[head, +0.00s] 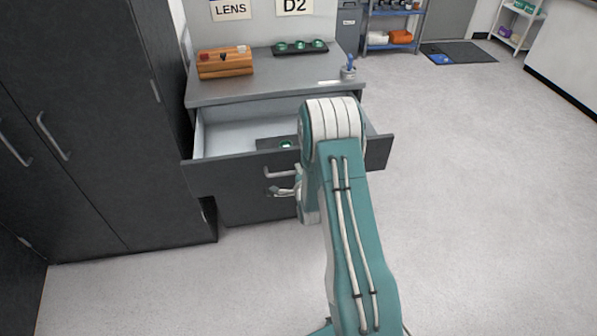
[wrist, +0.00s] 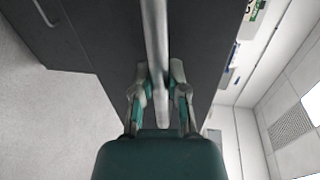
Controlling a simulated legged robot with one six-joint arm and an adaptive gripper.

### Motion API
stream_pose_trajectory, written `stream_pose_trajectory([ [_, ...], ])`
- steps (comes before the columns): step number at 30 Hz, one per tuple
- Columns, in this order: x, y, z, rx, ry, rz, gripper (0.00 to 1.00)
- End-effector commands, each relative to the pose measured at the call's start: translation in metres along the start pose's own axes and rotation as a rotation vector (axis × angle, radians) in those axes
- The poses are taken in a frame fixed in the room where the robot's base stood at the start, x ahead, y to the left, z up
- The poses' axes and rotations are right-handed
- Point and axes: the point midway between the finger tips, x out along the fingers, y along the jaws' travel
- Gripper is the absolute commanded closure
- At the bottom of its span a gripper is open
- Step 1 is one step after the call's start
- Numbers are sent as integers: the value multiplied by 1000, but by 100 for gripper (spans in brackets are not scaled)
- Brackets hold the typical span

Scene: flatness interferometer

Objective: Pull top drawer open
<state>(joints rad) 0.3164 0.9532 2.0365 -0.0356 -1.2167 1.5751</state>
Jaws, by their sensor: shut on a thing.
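The top drawer (head: 235,177) of the grey cabinet is pulled well out, its dark front standing clear of the worktop and its pale inside showing. A dark tray with a green-centred round piece (head: 286,145) lies inside; my arm hides part of the drawer. The silver bar handle (head: 279,173) is on the drawer front. My gripper (head: 285,190) is at the handle, partly hidden by my arm. In the wrist view, my gripper (wrist: 161,75) has one finger on each side of the handle (wrist: 156,35) and is shut on it.
A wooden block (head: 225,64), a dark tray with several green lenses (head: 300,47) and a small cup (head: 348,72) stand on the worktop (head: 270,80). Tall dark cupboards (head: 90,130) stand close on the left. The floor (head: 480,200) is clear on the right.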

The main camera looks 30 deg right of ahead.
Motion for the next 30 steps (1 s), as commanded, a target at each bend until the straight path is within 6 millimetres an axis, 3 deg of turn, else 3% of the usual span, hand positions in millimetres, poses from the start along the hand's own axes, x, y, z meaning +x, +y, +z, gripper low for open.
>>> stream_pose_trajectory([
  [11,-2,6,4,-2,-9,17,100],
  [12,-2,6,3,-2,-9,17,64],
  [13,-2,6,3,-2,-9,16,51],
  [14,-2,6,3,-2,-8,15,46],
  [25,-3,2,1,-1,-4,5,46],
  [30,-22,2,1,-1,-3,6,46],
])
